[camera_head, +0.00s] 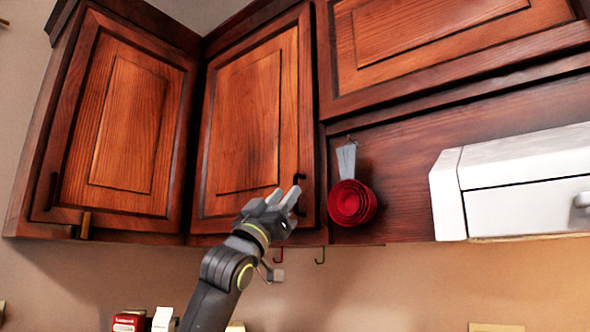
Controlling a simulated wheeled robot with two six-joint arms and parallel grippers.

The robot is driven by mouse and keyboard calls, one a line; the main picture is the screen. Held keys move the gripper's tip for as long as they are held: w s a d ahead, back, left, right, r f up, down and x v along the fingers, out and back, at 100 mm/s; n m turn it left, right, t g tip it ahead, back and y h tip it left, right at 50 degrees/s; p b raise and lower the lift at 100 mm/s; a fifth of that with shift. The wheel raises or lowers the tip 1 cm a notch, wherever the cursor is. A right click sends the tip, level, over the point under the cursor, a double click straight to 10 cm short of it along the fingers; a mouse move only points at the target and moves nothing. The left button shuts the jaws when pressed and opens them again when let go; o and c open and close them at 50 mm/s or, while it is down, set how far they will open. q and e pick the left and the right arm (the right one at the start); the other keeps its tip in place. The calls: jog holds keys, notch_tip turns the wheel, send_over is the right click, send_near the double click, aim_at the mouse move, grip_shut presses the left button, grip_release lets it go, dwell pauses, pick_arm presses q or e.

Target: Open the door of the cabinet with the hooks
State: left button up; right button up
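The cabinet with the hooks has a reddish-brown wood door (245,120), which is shut, in the middle of the head view. Small hooks (320,256) hang under its lower right edge. Its dark handle (301,182) is at the lower right of the door. My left gripper (286,196) is in front of this corner, with its two fingers pointing up and right beside the handle. A gap shows between the fingers, and nothing is seen held. The fingers overlap the handle in the picture; I cannot tell if they touch it. My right gripper is out of view.
Another shut cabinet door (128,125) is on the left, and a shut upper door (420,45) is at the top right. Red measuring cups (350,202) hang just right of the handle. A white appliance (525,185) is farther right. Small packages (128,322) stand below.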

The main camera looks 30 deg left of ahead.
pick_arm(q)
jog(key=p+x, duration=0.2)
jog(key=x, duration=0.3)
jog(key=shift+w+d+r, duration=0.1)
jog(key=shift+w+r, duration=0.1)
jog(key=shift+w, duration=0.1)
grip_shut()
